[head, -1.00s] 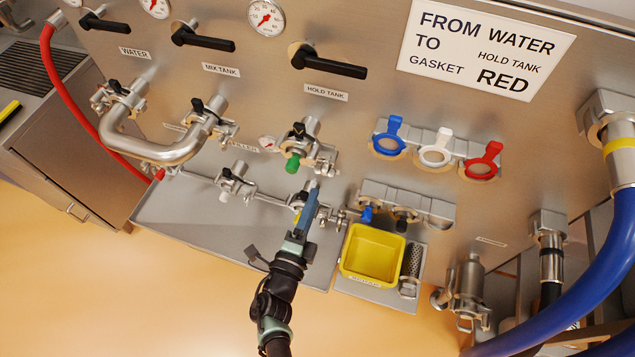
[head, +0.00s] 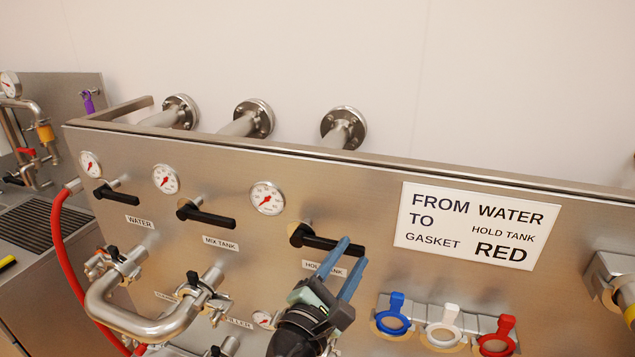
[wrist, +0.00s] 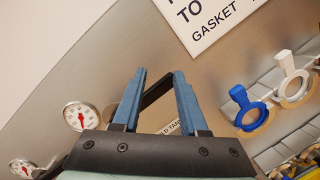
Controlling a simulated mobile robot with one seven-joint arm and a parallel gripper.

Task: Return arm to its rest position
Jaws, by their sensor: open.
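My gripper (head: 345,257) is raised in front of the steel panel (head: 350,190), just below the black hold tank valve handle (head: 322,241). In the wrist view my gripper (wrist: 160,85) also shows open, and the black handle (wrist: 157,90) appears behind and between the fingertips. I cannot tell whether a fingertip touches the handle. My gripper partly covers the hold tank label.
Blue (head: 393,316), white (head: 443,328) and red (head: 497,337) ring gaskets hang at the lower right. A bent steel pipe (head: 135,318) and a red hose (head: 58,240) are at the left. A white sign (head: 420,240) is on the panel.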

